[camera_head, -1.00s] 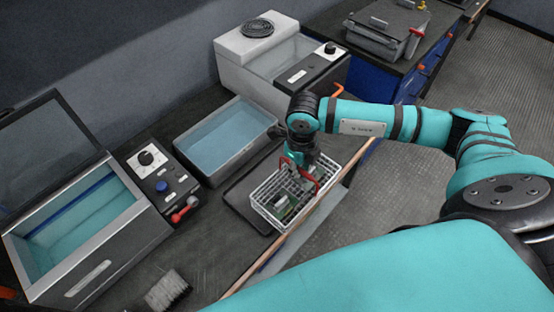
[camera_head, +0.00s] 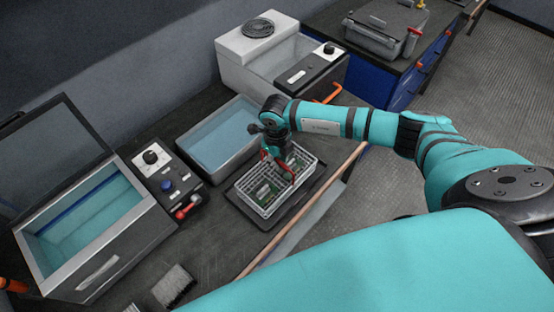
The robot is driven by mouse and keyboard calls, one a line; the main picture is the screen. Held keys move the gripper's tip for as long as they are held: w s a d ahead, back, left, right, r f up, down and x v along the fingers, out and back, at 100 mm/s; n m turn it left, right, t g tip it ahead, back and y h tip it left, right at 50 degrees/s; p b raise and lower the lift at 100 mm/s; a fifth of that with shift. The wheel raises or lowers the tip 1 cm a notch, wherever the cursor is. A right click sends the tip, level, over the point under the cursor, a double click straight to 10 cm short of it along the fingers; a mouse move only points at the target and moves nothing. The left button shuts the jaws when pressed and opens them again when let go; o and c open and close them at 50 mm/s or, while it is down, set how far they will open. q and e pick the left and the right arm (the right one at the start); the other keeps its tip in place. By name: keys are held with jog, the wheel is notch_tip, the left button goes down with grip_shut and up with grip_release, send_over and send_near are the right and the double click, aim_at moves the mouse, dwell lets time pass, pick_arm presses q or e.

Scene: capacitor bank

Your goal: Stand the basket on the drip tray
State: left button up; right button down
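The basket (camera_head: 262,207) is a white wire basket with a red handle (camera_head: 291,173) and green circuit boards inside. It looks level and lies over the dark, flat drip tray (camera_head: 296,209), whose rim shows along its front and right sides. Whether its bottom touches the tray cannot be told. My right gripper (camera_head: 277,158) is above the basket at the red handle and appears shut on it; the fingertips are small and partly hidden. My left gripper is not in view.
A water-filled basin (camera_head: 218,138) stands just behind the tray. A lidded tank (camera_head: 95,225) with a control box (camera_head: 165,180) is at left, and a white machine (camera_head: 258,62) behind. A brush (camera_head: 172,286) lies near the front. The wooden bench edge (camera_head: 345,165) runs close on the right.

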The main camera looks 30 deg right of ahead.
jog(key=shift+f, duration=0.1)
jog(key=c, duration=1.5)
grip_release()
jog(key=shift+r, duration=0.55)
notch_tip(320, 180, up, 11)
jog(key=b, duration=0.3)
jog(key=shift+r, duration=0.1)
